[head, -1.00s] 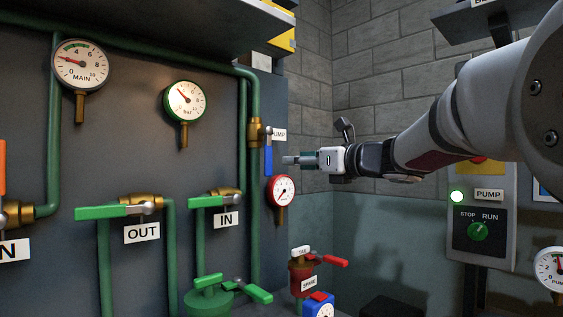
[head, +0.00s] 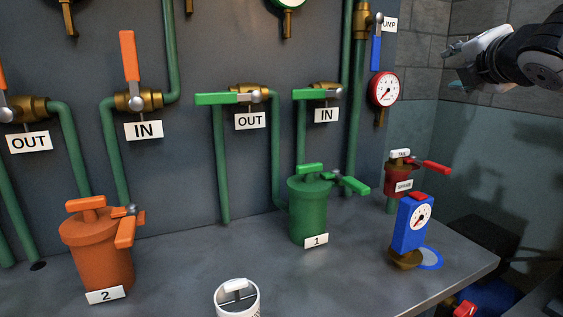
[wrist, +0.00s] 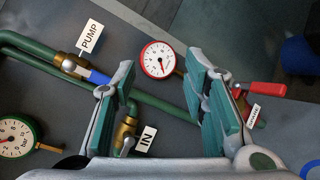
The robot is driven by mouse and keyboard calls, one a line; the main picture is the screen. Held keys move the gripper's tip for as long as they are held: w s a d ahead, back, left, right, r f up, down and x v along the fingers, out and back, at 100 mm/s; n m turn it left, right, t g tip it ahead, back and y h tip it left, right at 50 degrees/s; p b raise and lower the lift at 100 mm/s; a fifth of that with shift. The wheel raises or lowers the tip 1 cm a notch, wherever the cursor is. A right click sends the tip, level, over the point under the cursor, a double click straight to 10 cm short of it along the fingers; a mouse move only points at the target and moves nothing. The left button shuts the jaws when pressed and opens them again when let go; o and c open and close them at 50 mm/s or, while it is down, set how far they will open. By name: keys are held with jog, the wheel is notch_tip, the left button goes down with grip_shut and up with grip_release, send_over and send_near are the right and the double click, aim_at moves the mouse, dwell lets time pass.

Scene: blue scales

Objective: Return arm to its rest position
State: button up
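My gripper (head: 455,68) is at the upper right of the head view, in the air before the grey block wall. It is to the right of the blue-handled PUMP valve (head: 376,52) and the red-rimmed gauge (head: 384,89), apart from both. In the wrist view my gripper (wrist: 160,90) has its two teal-padded fingers spread, with nothing held between them. Past the fingers show the red-rimmed gauge (wrist: 158,60) and the blue PUMP handle (wrist: 97,77).
The bench (head: 350,270) carries a green canister (head: 308,215), an orange canister (head: 97,250), a white container (head: 237,300), a blue gauge device (head: 411,225) and a red spare canister (head: 398,173). Pipes and valves line the panel. Air around my gripper looks clear.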

jog(key=s+a+f+m+g+h, duration=0.1)
jog(key=s+a+f+m+g, duration=0.1)
jog(key=s+f+m+g, duration=0.5)
jog(key=s+a+f+m+g, duration=0.2)
jog(key=s+f+m, duration=0.6)
jog(key=s+f, duration=0.4)
jog(key=s+a+f+m+g+y, duration=0.2)
jog(key=s+a+f+m+g, duration=0.3)
jog(key=s, duration=0.5)
jog(key=s+a+f+m+g+y, duration=0.2)
jog(key=s+a+f, duration=0.4)
jog(key=s, duration=0.4)
notch_tip(320, 180, up, 26)
jog(key=d+t+p, duration=0.1)
jog(key=t+p, duration=0.2)
jog(key=p, duration=2.1)
jog(key=shift+f+p, duration=0.15)
jog(key=shift+p, duration=0.15)
